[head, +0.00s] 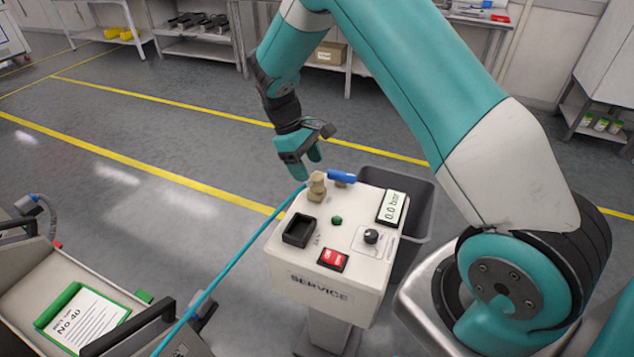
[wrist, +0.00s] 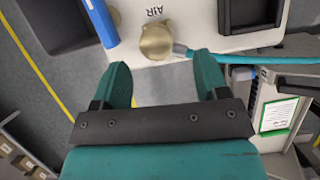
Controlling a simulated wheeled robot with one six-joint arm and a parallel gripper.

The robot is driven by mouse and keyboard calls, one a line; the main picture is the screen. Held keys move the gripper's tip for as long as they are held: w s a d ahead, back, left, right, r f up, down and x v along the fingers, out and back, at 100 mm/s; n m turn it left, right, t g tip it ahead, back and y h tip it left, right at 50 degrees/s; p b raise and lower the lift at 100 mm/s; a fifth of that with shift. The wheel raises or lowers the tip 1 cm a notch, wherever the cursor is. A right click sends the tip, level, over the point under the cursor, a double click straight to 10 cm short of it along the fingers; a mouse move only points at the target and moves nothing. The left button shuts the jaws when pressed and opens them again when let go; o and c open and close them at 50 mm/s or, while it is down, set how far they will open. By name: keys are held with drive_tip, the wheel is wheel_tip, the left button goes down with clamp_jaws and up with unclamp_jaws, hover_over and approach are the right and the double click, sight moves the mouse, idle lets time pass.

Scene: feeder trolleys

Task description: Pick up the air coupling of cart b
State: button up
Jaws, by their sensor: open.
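A brass air coupling (head: 317,187) sits on the far edge of the white service box (head: 322,298), with a blue-teal hose (head: 232,262) running from it to the lower left. In the wrist view the coupling (wrist: 156,41) is beside the word AIR, with the hose (wrist: 265,59) leaving to the right. My gripper (head: 299,167) is open and empty above the far edge of the box. In the wrist view its fingers (wrist: 163,76) are apart, with the coupling just beyond their tips. No cart letter is readable.
A blue lever (head: 342,176) is close beside the coupling. The box carries a pressure display (head: 392,208), a knob, a red switch and a black holder (head: 299,230). A dark bin (head: 408,190) stands behind. A trolley (head: 80,268) with a green-framed card is at lower left.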

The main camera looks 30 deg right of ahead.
sight(314, 175)
drive_tip(key=x, duration=0.2)
drive_tip(key=p+x, duration=0.1)
drive_tip(key=x, duration=0.2)
drive_tip(key=shift+s+d, duration=0.1)
drive_tip(key=shift+d, duration=0.15)
clamp_jaws()
